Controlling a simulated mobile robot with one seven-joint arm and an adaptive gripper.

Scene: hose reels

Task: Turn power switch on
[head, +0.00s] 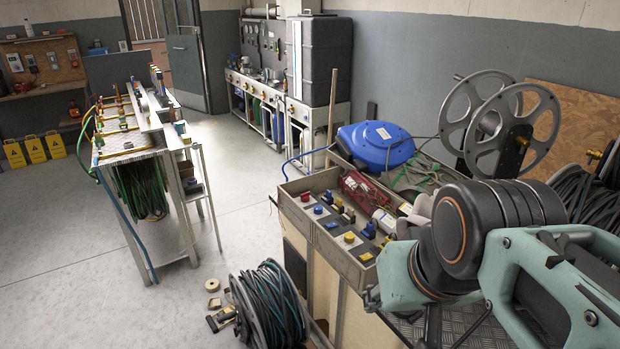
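I cannot tell for sure which part is the power switch. My teal and black arm fills the lower right, just right of the panel, and hides part of the bench. I cannot make out my gripper's fingers in this view.
A large grey metal reel (488,122) stands behind my arm. A cable reel (268,308) sits on the floor below the panel. Open floor (70,250) lies to the left.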

